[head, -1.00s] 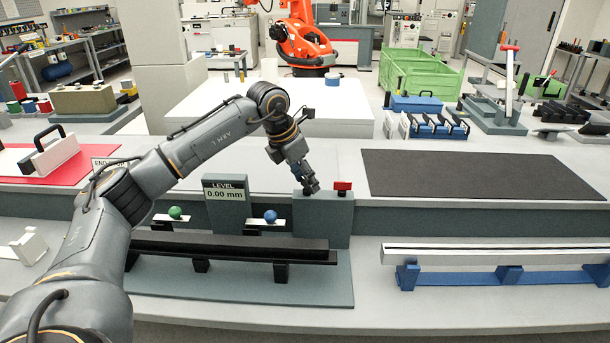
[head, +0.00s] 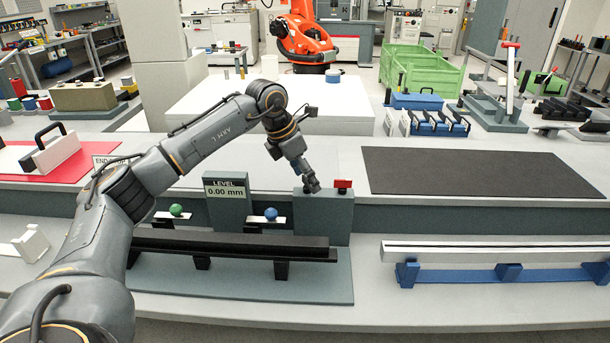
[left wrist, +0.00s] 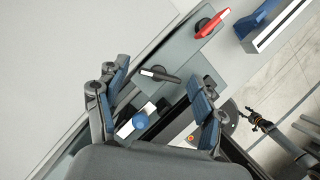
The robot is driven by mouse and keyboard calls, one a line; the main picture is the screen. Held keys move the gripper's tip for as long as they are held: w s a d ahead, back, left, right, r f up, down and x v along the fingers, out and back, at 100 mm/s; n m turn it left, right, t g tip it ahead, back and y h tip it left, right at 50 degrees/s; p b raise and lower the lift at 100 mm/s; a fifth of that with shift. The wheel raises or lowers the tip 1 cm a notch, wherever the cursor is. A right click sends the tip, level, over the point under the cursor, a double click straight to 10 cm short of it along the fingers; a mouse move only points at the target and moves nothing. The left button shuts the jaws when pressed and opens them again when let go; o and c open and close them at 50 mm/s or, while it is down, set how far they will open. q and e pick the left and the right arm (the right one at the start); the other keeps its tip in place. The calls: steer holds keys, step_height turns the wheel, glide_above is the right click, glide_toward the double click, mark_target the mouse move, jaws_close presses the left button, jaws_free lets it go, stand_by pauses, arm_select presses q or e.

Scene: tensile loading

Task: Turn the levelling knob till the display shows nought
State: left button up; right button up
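The grey display (head: 226,191) is headed LEVEL and reads 0.00 mm. A black knob with a white mark (left wrist: 160,74) shows in the left wrist view on a grey-green block; in the head view my gripper hides it. My left gripper (head: 313,187) is above that block, just left of a red handle (head: 342,185). In the left wrist view my left gripper (left wrist: 165,74) is open, its blue-padded fingers apart. The knob appears between the fingertips in the picture; I cannot tell whether they touch it. My right gripper is out of view.
A black beam (head: 235,244) lies in front. A silver beam on blue supports (head: 508,272) is at right, below a dark mat (head: 490,172).

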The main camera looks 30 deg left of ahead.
arm_select(q)
steer(key=v, duration=1.2)
stand_by(0.5)
